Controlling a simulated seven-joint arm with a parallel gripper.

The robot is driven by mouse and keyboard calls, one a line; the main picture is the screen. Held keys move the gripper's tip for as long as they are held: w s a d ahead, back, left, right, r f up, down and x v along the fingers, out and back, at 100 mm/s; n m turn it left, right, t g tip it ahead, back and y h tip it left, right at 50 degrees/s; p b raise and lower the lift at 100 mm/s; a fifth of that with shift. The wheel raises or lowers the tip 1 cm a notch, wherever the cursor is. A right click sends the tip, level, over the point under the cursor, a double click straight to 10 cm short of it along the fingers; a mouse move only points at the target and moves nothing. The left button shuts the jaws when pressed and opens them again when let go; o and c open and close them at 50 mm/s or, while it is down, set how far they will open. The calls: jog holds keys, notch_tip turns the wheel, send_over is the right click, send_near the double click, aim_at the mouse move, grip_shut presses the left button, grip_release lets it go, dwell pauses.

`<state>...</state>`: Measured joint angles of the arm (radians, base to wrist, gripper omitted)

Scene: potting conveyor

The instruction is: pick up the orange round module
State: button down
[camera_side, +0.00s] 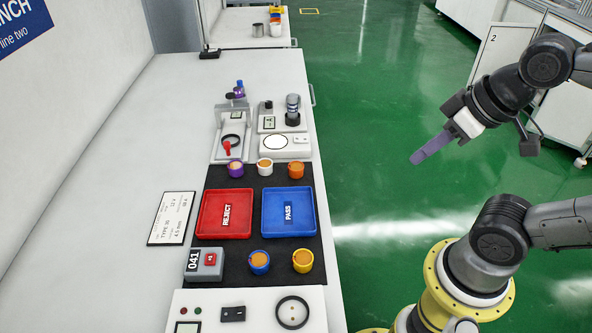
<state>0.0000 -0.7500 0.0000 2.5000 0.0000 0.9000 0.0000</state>
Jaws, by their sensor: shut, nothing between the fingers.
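The orange round module (296,171) stands upright on the black mat (256,247), near the mat's far right corner. It is a short cup with a tan top. My gripper (416,158) is well to the right of it, in the air over the green floor beyond the bench edge. Its purple-grey fingers are together, with nothing held, and point down to the left. Nothing hides the orange module.
A white module (265,167) and a purple module (236,168) stand left of the orange one. The blue PASS tray (289,230) and red REJECT tray (205,232) lie in front. Blue (259,262) and yellow (303,260) modules stand nearer. Test fixtures (288,144) stand behind.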

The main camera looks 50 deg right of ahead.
jog(key=shift+c, duration=1.4)
grip_release()
